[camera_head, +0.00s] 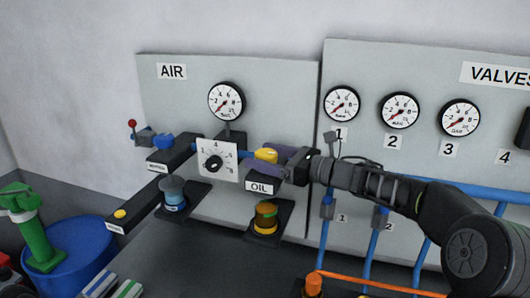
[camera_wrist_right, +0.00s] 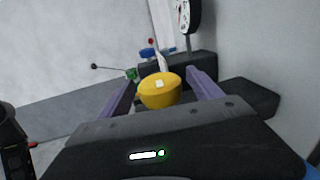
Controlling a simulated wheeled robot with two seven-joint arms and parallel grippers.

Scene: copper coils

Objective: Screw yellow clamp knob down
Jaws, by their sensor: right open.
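The yellow clamp knob (camera_head: 266,155) sits above the black block labelled OIL, on the panel's lower right part. In the right wrist view the yellow knob (camera_wrist_right: 159,91) has a small white mark on top and lies between the two purple fingers. My right gripper (camera_head: 284,160) comes in from the right at the knob; it also shows in the right wrist view (camera_wrist_right: 160,92). Its fingers are open, one on each side of the knob, with gaps visible on both sides. My left gripper is not in view.
An OIL cup (camera_head: 266,217) stands below the OIL block. Left of it are a white dial (camera_head: 217,160), a blue knob (camera_head: 162,141) and a blue-capped cup (camera_head: 173,193). Gauges (camera_head: 226,101) hang above. Blue pipes (camera_head: 374,245) run at the right, and a blue drum (camera_head: 75,262) stands left.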

